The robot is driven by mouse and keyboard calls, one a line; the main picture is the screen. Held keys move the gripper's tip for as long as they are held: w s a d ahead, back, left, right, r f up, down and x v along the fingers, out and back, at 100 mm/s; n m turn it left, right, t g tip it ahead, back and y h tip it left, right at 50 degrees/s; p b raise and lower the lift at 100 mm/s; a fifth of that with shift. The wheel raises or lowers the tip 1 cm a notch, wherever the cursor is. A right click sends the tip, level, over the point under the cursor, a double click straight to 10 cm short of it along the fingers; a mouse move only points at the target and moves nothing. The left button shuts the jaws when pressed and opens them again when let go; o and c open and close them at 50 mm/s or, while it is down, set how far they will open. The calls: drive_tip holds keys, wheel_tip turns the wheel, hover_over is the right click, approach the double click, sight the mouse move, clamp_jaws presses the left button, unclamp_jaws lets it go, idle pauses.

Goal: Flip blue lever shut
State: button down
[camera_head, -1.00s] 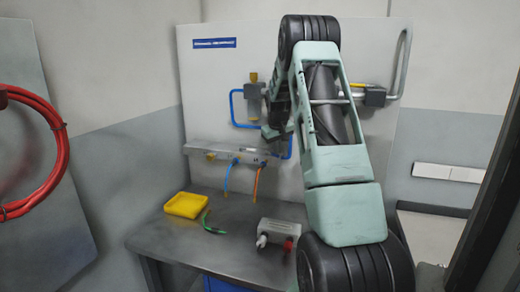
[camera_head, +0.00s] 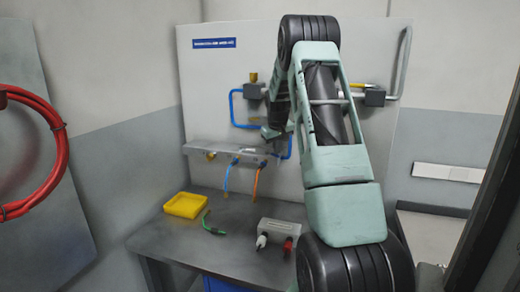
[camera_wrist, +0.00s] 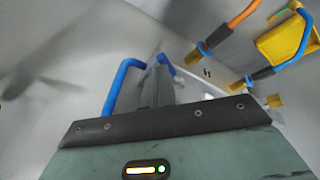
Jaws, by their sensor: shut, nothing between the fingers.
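My gripper (camera_head: 271,133) is in front of the upright panel, just above the right end of the grey shelf. Its narrow fingers (camera_wrist: 157,88) are together and empty in the wrist view. A bent blue bar (camera_wrist: 122,88) is just left of the fingers there, and a small blue piece (camera_wrist: 166,64) shows near the fingertips. I cannot tell whether either touches them. In the head view blue tubing (camera_head: 233,108) runs on the panel, with more blue (camera_head: 289,146) right of the gripper. Which blue part is the lever is unclear; my arm hides part of this area.
The grey shelf (camera_head: 205,147) has hanging blue (camera_head: 227,176) and orange (camera_head: 255,182) cables. The bench holds a yellow tray (camera_head: 185,205), a green cable piece (camera_head: 211,225) and a grey box (camera_head: 280,228) with white and red plugs. A valve with a yellow handle (camera_head: 360,86) is at right.

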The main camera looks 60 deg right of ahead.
drive_tip(key=shift+a+f, duration=0.1)
drive_tip(key=shift+f, duration=0.2)
drive_tip(key=shift+w+p, duration=0.3)
drive_tip(key=shift+w, duration=0.5)
drive_tip(key=s+a+r+b, duration=0.3)
drive_tip(key=s+a+b, duration=0.3)
drive_tip(key=a, duration=0.5)
drive_tip(key=shift+a+b, duration=0.25)
drive_tip(key=shift+b, duration=0.15)
drive_tip(key=shift+s+r, duration=0.1)
